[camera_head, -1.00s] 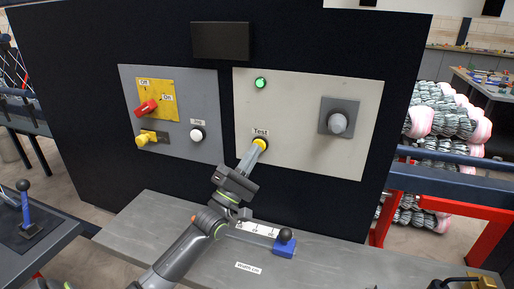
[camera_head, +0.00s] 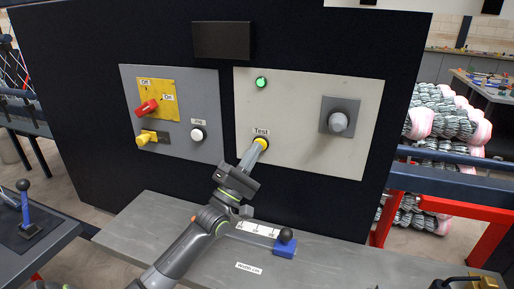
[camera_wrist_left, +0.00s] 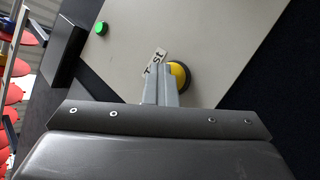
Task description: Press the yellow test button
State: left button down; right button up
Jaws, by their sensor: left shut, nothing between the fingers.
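The yellow test button (camera_head: 262,143) sits in a dark ring on the beige panel, below a "Test" label. It also shows in the left wrist view (camera_wrist_left: 179,75), partly hidden by my fingers. My left gripper (camera_head: 252,154) is shut and empty. Its fingertips are at the button's lower left edge in the head view. In the left wrist view the closed fingers (camera_wrist_left: 160,92) overlap the button's left side; whether they touch it I cannot tell. My right gripper is not in view.
A lit green lamp (camera_head: 262,82) and a grey knob (camera_head: 338,122) are on the same panel. The grey panel to the left has a red switch (camera_head: 147,106), a yellow knob (camera_head: 147,140) and a white button (camera_head: 198,134). A blue slider (camera_head: 285,248) stands on the shelf below.

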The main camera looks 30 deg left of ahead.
pick_arm(q)
jog(key=shift+f+y, duration=0.2)
jog(key=shift+y, duration=0.1)
jog(key=shift+s, duration=0.15)
jog(key=shift+s+d+p, duration=0.25)
jog(key=shift+s, duration=0.65)
jog(key=shift+s+d+p, duration=0.25)
jog(key=shift+s, duration=0.7)
jog(key=shift+s+d+p, duration=0.25)
jog(key=shift+s, duration=0.65)
jog(key=shift+f, duration=0.1)
